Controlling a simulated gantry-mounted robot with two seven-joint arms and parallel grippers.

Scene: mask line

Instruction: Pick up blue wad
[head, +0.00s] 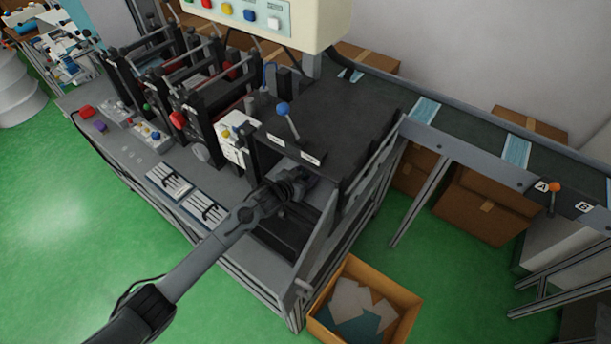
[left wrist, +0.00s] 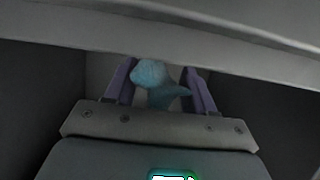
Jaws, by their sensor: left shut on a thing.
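The blue wad (left wrist: 150,74) is a crumpled light-blue lump in the left wrist view. It sits between the two purple fingers of my left gripper (left wrist: 158,68), which is shut on it. In the head view my left gripper (head: 306,177) reaches into a dark recess of the machine (head: 336,116), below its black top. The fingertips and the wad are hidden there in the head view. My right gripper is not in view.
Grey walls enclose the gripper closely, with a pale edge (left wrist: 160,35) across the top of the wrist view. A blue-knobbed lever (head: 283,110) stands just above the recess. A cardboard box (head: 319,318) with scraps stands on the green floor. A conveyor (head: 470,140) runs right.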

